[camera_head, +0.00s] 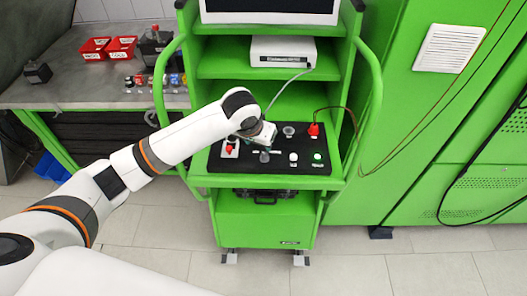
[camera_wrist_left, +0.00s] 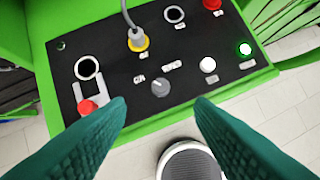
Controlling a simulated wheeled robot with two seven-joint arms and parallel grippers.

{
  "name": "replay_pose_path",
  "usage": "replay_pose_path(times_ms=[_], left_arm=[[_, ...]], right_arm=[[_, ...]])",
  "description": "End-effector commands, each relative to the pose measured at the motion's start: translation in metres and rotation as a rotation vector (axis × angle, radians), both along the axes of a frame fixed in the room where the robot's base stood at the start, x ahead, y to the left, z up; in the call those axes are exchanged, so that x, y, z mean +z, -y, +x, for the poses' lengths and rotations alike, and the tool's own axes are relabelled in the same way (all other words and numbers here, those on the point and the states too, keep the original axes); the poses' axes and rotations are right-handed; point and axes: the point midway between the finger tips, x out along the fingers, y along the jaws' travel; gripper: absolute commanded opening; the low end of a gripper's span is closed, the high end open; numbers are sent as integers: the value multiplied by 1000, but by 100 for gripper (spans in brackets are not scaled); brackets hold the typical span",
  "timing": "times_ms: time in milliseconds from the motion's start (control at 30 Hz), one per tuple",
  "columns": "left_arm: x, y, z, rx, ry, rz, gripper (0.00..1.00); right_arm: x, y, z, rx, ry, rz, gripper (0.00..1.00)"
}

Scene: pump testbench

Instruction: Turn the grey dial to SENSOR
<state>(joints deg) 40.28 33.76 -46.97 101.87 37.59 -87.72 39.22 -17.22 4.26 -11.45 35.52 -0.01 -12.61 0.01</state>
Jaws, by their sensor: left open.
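The grey dial (camera_head: 264,156) sits on the black control panel (camera_head: 225,164) of the green cart. In the left wrist view the dial (camera_wrist_left: 160,87) lies between a label on its left, which seems to read ON, and another label above right, too blurred to read. My left gripper (camera_wrist_left: 161,103) is open, its two green fingers on either side of and in front of the dial, apart from it. In the head view my left gripper (camera_head: 270,146) hangs over the panel close to the dial, partly hidden by its wrist. My right gripper is in neither view.
A red knob (camera_wrist_left: 88,107), a yellow connector with a cable (camera_wrist_left: 138,41), a white button (camera_wrist_left: 208,65) and a green-lit button (camera_wrist_left: 244,49) surround the dial. Curved green handles (camera_head: 372,95) flank the cart. A bench with red bins (camera_head: 95,48) stands left.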

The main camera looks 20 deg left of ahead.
Motion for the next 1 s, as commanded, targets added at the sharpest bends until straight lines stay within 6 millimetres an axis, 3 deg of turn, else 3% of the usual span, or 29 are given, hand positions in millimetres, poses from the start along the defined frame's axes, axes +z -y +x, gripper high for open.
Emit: replay_pose_path(times_ms=[300,500,967,1000], left_arm=[[-59,3,24,1,-3,0,48],[-84,5,34,-1,-2,0,48],[-94,5,38,-1,1,0,48],[-94,5,38,-1,1,0,42]], right_arm=[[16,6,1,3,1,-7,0],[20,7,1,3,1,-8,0],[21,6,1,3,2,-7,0],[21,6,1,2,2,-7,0]])
